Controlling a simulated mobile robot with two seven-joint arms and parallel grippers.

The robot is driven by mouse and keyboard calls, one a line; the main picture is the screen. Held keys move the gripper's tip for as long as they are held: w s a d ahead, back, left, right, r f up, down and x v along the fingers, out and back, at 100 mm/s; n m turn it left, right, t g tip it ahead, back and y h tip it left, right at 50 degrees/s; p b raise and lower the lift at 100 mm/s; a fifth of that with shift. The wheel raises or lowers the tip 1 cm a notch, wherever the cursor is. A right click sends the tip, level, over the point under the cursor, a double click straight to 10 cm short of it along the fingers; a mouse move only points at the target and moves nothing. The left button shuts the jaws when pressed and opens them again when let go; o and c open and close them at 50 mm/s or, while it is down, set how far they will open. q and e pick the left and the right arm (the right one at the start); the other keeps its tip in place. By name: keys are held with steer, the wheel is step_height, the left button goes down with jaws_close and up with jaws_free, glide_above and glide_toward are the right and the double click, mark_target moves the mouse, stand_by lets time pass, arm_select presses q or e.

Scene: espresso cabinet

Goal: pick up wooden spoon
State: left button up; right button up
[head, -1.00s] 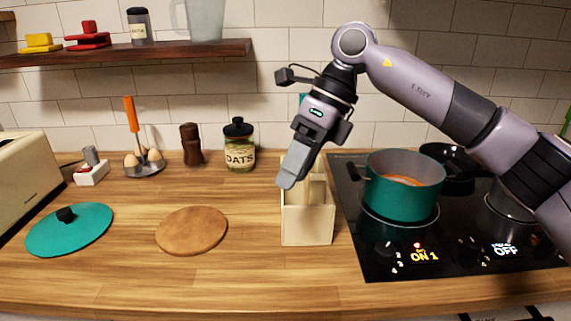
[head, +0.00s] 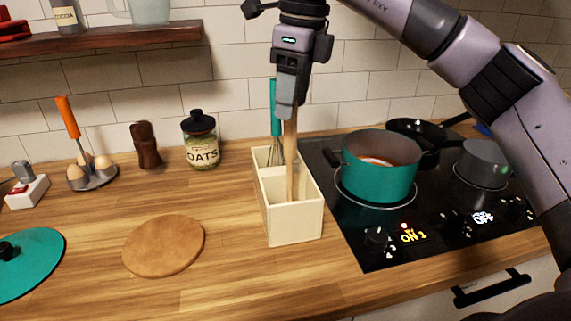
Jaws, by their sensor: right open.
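The wooden spoon (head: 291,168) stands nearly upright in the cream utensil holder (head: 293,226). My right gripper (head: 286,108) points down over the holder, with its fingers at the top of the spoon's handle. It is open; the fingers overlap in this view, so I cannot tell whether the handle is between them. The upper end of the spoon is hidden behind the gripper. My left gripper is not in view.
A teal-handled whisk (head: 275,115) stands in the holder just behind the spoon. A teal pot (head: 378,177) sits on the black hob to the right. The oats jar (head: 202,144) and a round wooden board (head: 164,246) are to the left. The counter front is clear.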

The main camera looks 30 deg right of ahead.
mark_target(289, 152)
steer(key=f, duration=0.5)
steer(key=shift+w+a+f+p, duration=0.1)
steer(key=shift+w+p, duration=0.2)
jaws_close()
